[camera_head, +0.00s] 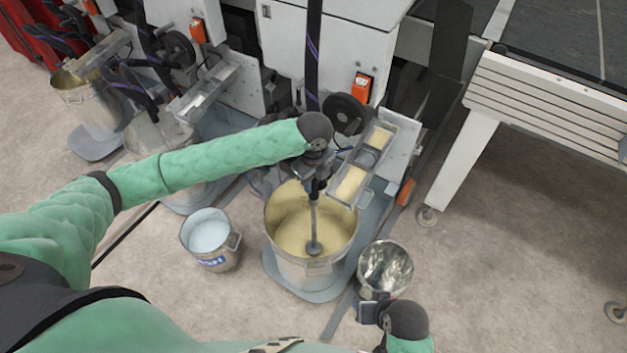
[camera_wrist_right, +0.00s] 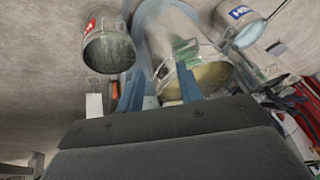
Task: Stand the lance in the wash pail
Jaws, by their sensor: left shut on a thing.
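My left gripper (camera_head: 317,172) is shut on the lance (camera_head: 313,215), a thin grey rod with a round disc at its lower end. The lance hangs about upright inside the large pail (camera_head: 308,268) of yellow coating; I cannot tell whether its disc touches the liquid. The wash pail (camera_head: 212,257), with a blue label and pale liquid, stands on the floor left of the large pail. It also shows in the right wrist view (camera_wrist_right: 243,20). My right gripper (camera_head: 368,312) is low beside the metal pail at right; its fingers are apart and empty in its wrist view (camera_wrist_right: 158,88).
An empty-looking metal pail (camera_head: 372,291) stands right of the large pail; the wrist view shows its red label. The coater's tray (camera_head: 352,184) overhangs the large pail's right edge. A white table leg (camera_head: 462,160) stands further right. Floor at the lower right is clear.

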